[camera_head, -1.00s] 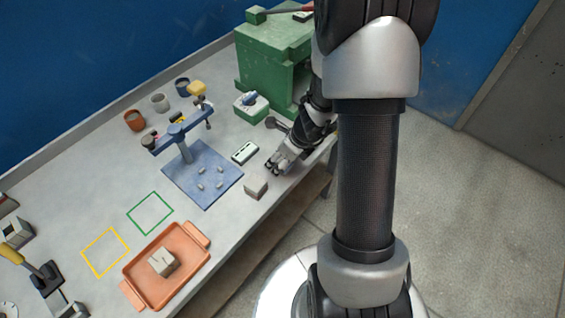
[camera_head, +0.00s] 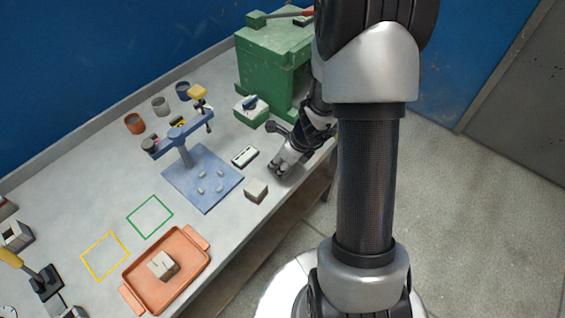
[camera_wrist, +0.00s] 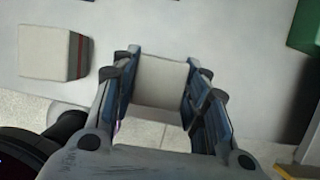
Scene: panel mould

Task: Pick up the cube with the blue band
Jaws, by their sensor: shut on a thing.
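My gripper (camera_wrist: 160,90) is shut on a pale grey cube (camera_wrist: 162,75), which sits between the two fingers in the wrist view. No coloured band shows on the visible faces of this held cube, so I cannot tell its band. In the head view, my gripper (camera_head: 277,171) is low over the bench near its front edge, and the held cube is hidden there. A second pale cube (camera_wrist: 45,52) with a red and dark band stands apart to the left in the wrist view. It also shows beside my gripper in the head view (camera_head: 256,191).
An orange tray (camera_head: 199,239) holds pale blocks at the front left. A blue stand (camera_head: 183,182), a small white-and-black box (camera_head: 244,156) and a green machine (camera_head: 268,70) are nearby. Green (camera_head: 136,207) and yellow (camera_head: 91,249) outlines mark clear bench.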

